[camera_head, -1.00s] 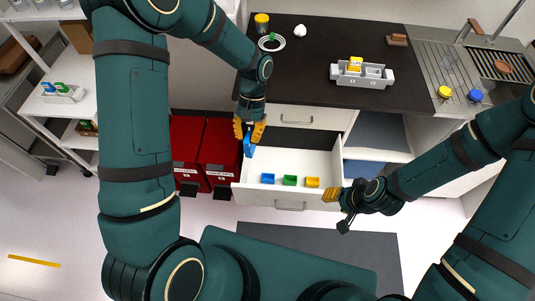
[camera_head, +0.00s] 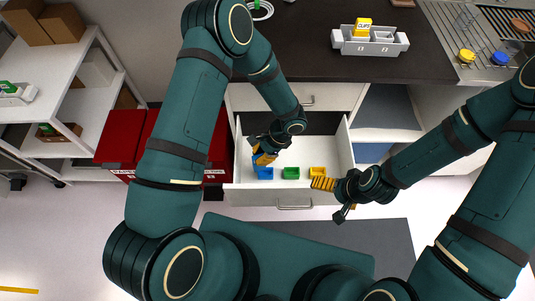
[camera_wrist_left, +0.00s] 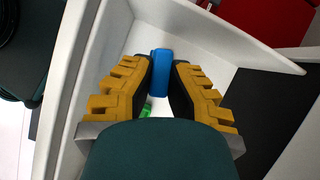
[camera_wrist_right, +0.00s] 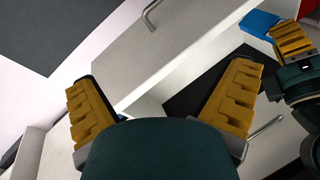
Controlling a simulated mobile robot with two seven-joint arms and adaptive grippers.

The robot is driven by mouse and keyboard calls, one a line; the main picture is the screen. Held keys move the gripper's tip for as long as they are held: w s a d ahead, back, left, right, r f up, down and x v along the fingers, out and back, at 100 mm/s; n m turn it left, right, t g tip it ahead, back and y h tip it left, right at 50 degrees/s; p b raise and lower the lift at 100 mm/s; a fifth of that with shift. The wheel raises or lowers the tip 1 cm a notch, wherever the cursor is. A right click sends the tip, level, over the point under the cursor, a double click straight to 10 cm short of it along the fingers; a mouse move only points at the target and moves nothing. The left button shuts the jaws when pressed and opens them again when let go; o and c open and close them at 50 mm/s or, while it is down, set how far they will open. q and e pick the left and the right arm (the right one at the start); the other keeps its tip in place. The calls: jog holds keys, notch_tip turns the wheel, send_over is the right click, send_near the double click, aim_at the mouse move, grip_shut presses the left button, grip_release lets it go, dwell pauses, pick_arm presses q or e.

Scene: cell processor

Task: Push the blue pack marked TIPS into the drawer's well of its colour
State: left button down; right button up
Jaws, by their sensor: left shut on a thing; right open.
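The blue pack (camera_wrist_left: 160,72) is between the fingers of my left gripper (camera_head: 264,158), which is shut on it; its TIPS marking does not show. They are inside the open white drawer (camera_head: 330,150), at its left side. The pack also shows in the right wrist view (camera_wrist_right: 258,22). My right gripper (camera_head: 322,184) is open and empty by the drawer's front right corner; it also shows in the right wrist view (camera_wrist_right: 165,90).
A green well (camera_head: 290,173) and a yellow well (camera_head: 317,172) sit right of the blue one. Red bins (camera_head: 125,135) stand left of the drawer. The dark counter (camera_head: 300,50) above carries a white rack (camera_head: 370,45) with a yellow pack (camera_head: 363,26).

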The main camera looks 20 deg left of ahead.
pick_arm(q)
jog(key=w+d+m, duration=0.1)
jog(key=d+m+t, duration=0.1)
jog(key=m, duration=0.1)
jog(key=shift+w+f+t+y, duration=0.3)
jog(key=shift+w+f+y, duration=0.05)
jog(key=shift+f+y, duration=0.05)
jog(key=shift+a, duration=0.1)
notch_tip(320, 180, down, 4)
jog(key=b, duration=0.4)
jog(key=shift+f, duration=0.15)
jog(key=shift+f, duration=0.7)
dwell(0.5)
jog(key=shift+f, duration=1.25)
jog(key=shift+f, duration=0.4)
